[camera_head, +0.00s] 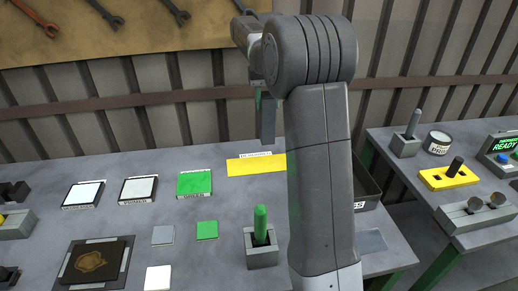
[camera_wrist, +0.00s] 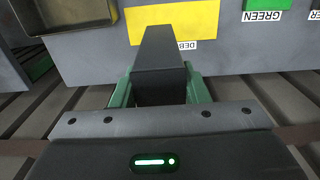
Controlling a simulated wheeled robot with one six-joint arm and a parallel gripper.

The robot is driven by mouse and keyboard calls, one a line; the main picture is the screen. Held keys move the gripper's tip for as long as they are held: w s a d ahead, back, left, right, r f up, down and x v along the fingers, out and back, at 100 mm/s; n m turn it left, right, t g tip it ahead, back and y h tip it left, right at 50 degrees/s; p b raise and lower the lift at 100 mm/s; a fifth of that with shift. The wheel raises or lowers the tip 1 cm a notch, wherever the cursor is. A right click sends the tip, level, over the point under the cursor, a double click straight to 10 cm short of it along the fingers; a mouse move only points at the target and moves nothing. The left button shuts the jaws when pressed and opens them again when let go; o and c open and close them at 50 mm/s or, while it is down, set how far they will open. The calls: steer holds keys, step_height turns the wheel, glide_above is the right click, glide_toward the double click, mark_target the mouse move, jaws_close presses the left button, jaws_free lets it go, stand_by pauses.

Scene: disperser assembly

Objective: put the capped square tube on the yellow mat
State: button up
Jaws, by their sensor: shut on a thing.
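My gripper (camera_wrist: 160,92) has green fingers shut on the sides of a dark grey square tube (camera_wrist: 162,50). In the head view the tube (camera_head: 267,123) hangs roughly upright below the gripper, behind my forearm, in line with the back of the table. I cannot make out its cap. The yellow mat (camera_head: 246,167) lies flat near the table's back edge, its right end hidden by my arm. In the wrist view the mat (camera_wrist: 198,22) lies beyond the tube, whose far end overlaps it in the picture. The tube looks held above the table, apart from the mat.
A green stick (camera_head: 260,226) stands in a grey holder in front of the mat. A green pad (camera_head: 195,184) and two white pads lie to its left. A dark bin (camera_head: 368,186) is partly behind my arm. A second table (camera_head: 400,180) with several devices stands at right.

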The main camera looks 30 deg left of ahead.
mark_target(268, 118)
step_height(268, 118, down, 9)
steer(key=shift+d+f, duration=0.1)
steer(key=shift+f, duration=0.1)
stand_by(0.3)
steer(key=shift+f, duration=0.1)
steer(key=o, duration=1)
steer(key=shift+s, duration=0.1)
step_height(268, 118, up, 12)
steer(key=shift+r, duration=0.1)
step_height(268, 118, down, 12)
steer(key=shift+r, duration=1.65)
